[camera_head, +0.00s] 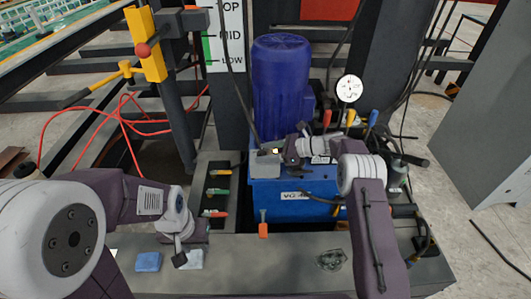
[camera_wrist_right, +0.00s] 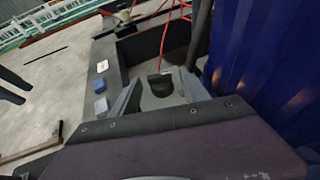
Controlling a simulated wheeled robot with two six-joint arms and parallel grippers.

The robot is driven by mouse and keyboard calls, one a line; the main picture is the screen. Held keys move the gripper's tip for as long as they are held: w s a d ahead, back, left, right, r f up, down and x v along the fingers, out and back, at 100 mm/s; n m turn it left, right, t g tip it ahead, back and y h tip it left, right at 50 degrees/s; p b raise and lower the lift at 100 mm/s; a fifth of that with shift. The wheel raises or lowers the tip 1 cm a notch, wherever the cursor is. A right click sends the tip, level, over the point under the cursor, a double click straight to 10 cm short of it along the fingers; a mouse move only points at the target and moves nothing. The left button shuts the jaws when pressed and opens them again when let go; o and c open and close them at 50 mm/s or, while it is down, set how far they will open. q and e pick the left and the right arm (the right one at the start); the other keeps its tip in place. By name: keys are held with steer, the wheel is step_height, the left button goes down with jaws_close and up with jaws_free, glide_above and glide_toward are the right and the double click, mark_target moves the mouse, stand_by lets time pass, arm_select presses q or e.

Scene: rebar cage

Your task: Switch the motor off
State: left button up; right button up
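The motor (camera_head: 281,85) is a tall blue ribbed cylinder standing on a blue tank (camera_head: 295,208) in the head view. A small grey box (camera_head: 264,164) sits at its foot, with a pale spot on top. My right gripper (camera_head: 283,154) is at this box, on its right side. In the right wrist view, the fingers (camera_wrist_right: 158,96) are spread apart, with a grey surface and a black knob-like part (camera_wrist_right: 160,84) between them. Contact cannot be told. My left gripper (camera_head: 182,256) is low over the front bench, and its fingers are too small to read.
A pressure gauge (camera_head: 349,88) and red, yellow and blue levers (camera_head: 350,118) stand right of the motor. A yellow post (camera_head: 146,45) and red cables are at left. A blue block (camera_head: 148,262) lies on the front bench (camera_head: 285,262). A grey cabinet (camera_head: 490,110) stands far right.

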steer(key=p+v, duration=0.3)
steer(key=v, duration=0.6)
